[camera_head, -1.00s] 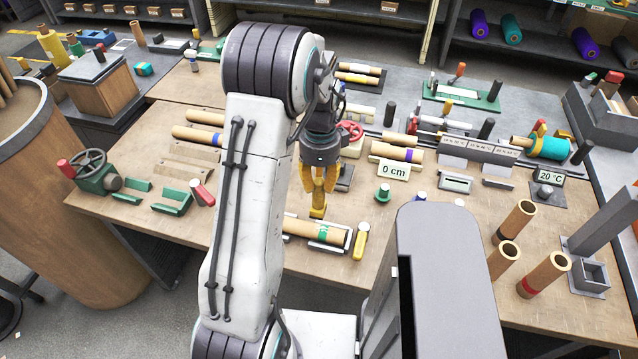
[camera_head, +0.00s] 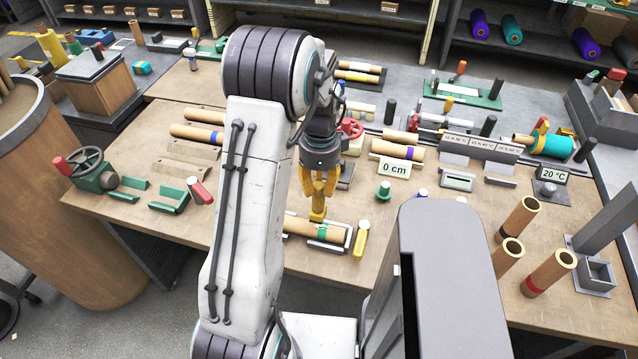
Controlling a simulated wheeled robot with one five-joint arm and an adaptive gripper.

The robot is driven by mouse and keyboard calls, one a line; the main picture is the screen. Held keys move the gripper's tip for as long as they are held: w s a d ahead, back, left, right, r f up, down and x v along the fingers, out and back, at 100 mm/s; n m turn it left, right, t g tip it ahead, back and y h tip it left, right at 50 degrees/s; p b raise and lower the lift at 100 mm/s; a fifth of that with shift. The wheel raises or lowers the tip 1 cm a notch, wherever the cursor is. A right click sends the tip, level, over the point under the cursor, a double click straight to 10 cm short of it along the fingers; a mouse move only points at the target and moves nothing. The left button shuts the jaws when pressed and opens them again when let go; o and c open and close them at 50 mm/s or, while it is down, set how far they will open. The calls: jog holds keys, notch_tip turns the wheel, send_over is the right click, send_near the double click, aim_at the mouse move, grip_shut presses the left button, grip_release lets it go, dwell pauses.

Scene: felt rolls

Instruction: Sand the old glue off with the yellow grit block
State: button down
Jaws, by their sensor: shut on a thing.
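My gripper (camera_head: 319,190) points down above the front middle of the bench, its yellow fingers shut on the yellow grit block (camera_head: 318,209). The block hangs below the fingertips, just over a brown cardboard tube (camera_head: 303,227) with a green band, which lies in a pale cradle. I cannot tell whether the block touches the tube. My arm hides the tube's left end. No old glue can be made out at this size.
A yellow tool with a white end (camera_head: 361,240) lies just right of the tube. A green knob (camera_head: 384,190) and a "0 cm" sign (camera_head: 395,168) stand behind it. Upright tubes (camera_head: 519,218) stand to the right. A green vise with a handwheel (camera_head: 96,173) is at left.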

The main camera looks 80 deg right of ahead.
aim_at(319, 197)
jog(key=shift+f+b, duration=0.7)
jog(key=shift+f, duration=0.45)
jog(key=shift+a+f+b, duration=0.15)
jog(key=shift+f+b, duration=0.5)
dwell(0.4)
jog(key=shift+s+a+r, duration=0.1)
jog(key=shift+s+a, duration=0.05)
jog(key=shift+s, duration=0.7)
jog(key=shift+s+a, duration=0.1)
jog(key=shift+s, duration=0.7)
jog(key=shift+w, duration=0.2)
jog(key=shift+w+d+b, duration=0.15)
jog(key=shift+w+b, duration=0.1)
jog(key=shift+w, duration=0.5)
jog(key=shift+w+d+b, duration=0.1)
jog(key=shift+w+b, duration=0.15)
jog(key=shift+w, duration=0.5)
jog(key=shift+s+a, duration=0.15)
jog(key=shift+s, duration=0.7)
jog(key=shift+s+a, duration=0.15)
jog(key=shift+s, duration=0.7)
jog(key=shift+w, duration=0.15)
